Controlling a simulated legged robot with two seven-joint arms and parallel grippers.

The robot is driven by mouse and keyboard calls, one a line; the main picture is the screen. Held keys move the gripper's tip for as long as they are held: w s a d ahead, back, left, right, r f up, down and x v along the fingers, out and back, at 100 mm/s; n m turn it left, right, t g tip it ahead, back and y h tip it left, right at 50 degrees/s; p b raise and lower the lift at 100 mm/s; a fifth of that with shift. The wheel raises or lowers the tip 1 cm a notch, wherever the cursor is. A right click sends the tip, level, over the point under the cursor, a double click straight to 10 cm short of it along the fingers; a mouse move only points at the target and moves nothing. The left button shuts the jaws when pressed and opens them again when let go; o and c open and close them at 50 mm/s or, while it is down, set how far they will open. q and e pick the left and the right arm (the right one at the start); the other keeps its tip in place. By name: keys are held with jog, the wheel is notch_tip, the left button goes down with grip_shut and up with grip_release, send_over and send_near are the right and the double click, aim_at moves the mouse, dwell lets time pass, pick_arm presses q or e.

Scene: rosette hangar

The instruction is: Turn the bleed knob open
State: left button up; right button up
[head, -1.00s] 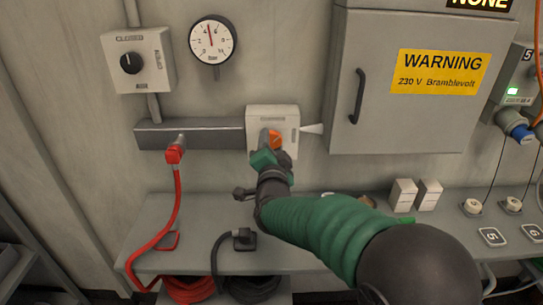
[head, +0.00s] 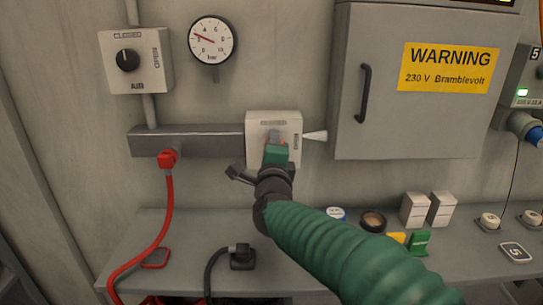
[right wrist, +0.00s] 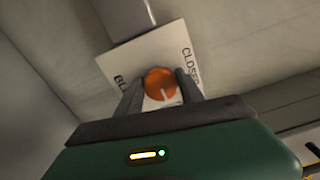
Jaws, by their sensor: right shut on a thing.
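The bleed knob is orange and round with a white mark, and it sits on a pale box (head: 259,125) on the wall. In the right wrist view the knob (right wrist: 159,80) is between my two fingers, and its mark points down and right. The word CLOSED shows on the plate to its right; other lettering at left is partly covered. My right gripper (head: 276,141) is shut on the knob, and it also shows in the right wrist view (right wrist: 161,86). In the head view it hides nearly all the knob. My left gripper is not in view.
A round gauge (head: 211,41) has its needle pointing left, near 2. An air knob box (head: 137,60) hangs at upper left. A grey cabinet (head: 405,120) stands close right. A red hose (head: 168,210) hangs at left. Small items sit on the shelf below.

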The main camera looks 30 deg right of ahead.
jog(key=shift+f+m, duration=0.25)
jog(key=shift+m, duration=0.05)
jog(key=o, duration=1.2)
jog(key=shift+o, duration=0.9)
jog(key=shift+d, duration=0.1)
